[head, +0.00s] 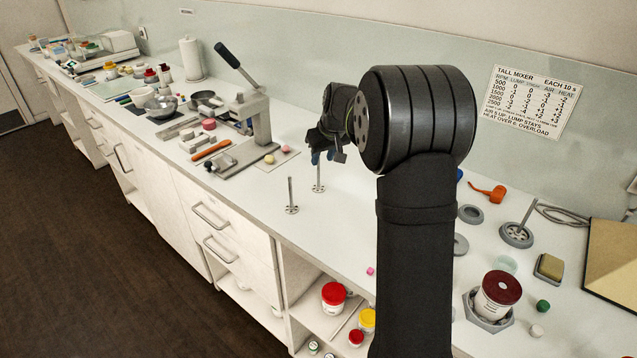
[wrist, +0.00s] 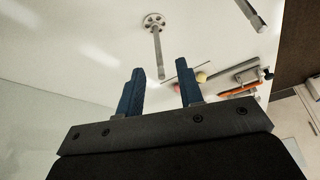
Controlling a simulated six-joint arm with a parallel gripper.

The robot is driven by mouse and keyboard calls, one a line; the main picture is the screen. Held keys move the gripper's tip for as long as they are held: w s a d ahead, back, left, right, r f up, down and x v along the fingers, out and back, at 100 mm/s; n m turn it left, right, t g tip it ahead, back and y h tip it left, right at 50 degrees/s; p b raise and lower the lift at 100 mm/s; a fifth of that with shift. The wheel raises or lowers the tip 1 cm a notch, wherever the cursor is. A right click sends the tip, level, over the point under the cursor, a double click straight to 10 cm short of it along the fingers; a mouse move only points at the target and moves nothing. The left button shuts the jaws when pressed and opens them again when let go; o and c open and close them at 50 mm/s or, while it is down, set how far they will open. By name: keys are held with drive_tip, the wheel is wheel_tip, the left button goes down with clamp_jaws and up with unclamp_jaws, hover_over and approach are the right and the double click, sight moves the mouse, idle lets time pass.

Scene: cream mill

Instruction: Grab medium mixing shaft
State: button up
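Two thin grey mixing shafts with round holed discs at their feet stand upright on the white counter. The right one (head: 318,180) is directly below my gripper (head: 324,157); the left one (head: 291,197) is nearer the counter's front edge. I cannot tell which is the medium one. In the wrist view one shaft (wrist: 157,48) has its free end between my blue fingertips (wrist: 160,68). The fingers are spread apart with gaps beside the shaft. Another shaft (wrist: 249,12) shows at upper right.
A lever press (head: 258,115) stands left of my gripper, with an orange-handled tool (head: 211,150) before it. A red-lidded jar (head: 498,294) sits at the right in a grey holder. Counter around the two shafts is clear.

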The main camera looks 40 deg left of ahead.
sight(319, 168)
drive_tip(key=x, duration=0.8)
drive_tip(key=shift+w+a+f, duration=0.1)
drive_tip(key=shift+w+a, duration=0.15)
drive_tip(key=shift+c, duration=0.4)
clamp_jaws()
